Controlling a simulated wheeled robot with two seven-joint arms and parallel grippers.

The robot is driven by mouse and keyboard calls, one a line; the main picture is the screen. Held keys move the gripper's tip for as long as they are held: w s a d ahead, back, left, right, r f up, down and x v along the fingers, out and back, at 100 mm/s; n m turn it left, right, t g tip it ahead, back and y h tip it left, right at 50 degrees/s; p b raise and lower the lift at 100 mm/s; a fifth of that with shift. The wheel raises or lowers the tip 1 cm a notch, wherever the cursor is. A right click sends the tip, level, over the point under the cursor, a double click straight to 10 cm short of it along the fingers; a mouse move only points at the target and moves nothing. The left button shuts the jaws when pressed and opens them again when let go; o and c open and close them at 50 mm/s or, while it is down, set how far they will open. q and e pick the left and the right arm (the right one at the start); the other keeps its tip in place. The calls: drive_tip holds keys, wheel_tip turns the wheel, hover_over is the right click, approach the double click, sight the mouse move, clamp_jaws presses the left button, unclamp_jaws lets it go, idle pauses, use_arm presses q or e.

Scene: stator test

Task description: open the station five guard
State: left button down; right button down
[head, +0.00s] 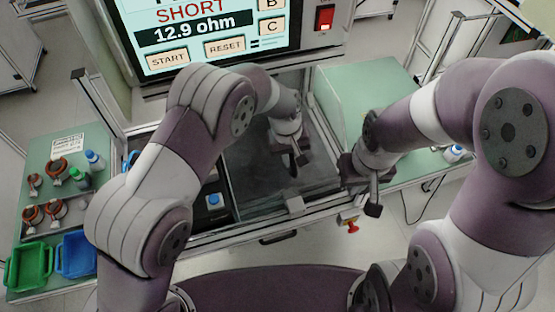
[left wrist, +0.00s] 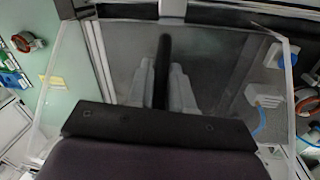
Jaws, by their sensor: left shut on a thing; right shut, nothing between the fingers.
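The station guard is a clear, smoky panel (head: 262,185) below the test screen. It also shows in the left wrist view as a see-through sheet (left wrist: 225,68) with pale edges. My left gripper (head: 301,158) is over the panel. In the left wrist view its fingers (left wrist: 162,90) are shut on a dark upright bar (left wrist: 165,48), which looks like the guard's handle. How far the guard stands open cannot be told. My right gripper (head: 373,207) is shut and empty, right of the panel near the station's front frame.
A screen (head: 207,32) reading SHORT, 12.9 ohm stands behind, with a red switch (head: 324,18). The left table holds copper-wound rings (head: 57,168), bottles, a green tray (head: 9,268) and a blue tray (head: 76,274). A blue button (head: 213,199) and a red knob (head: 351,228) sit near the front.

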use_arm(q)
drive_tip(key=shift+w+d+r, duration=0.15)
drive_tip(key=shift+w+d, duration=0.1)
drive_tip(key=shift+d, duration=0.1)
drive_tip(key=c, duration=1.4)
unclamp_jaws()
drive_tip(key=shift+a, duration=0.15)
drive_tip(key=shift+r+b, duration=0.3)
drive_tip(key=shift+b, duration=0.05)
wheel_tip(320, 180, up, 12)
drive_tip(key=a+b, duration=0.1)
drive_tip(key=b, duration=0.1)
drive_tip(key=shift+a, duration=0.3)
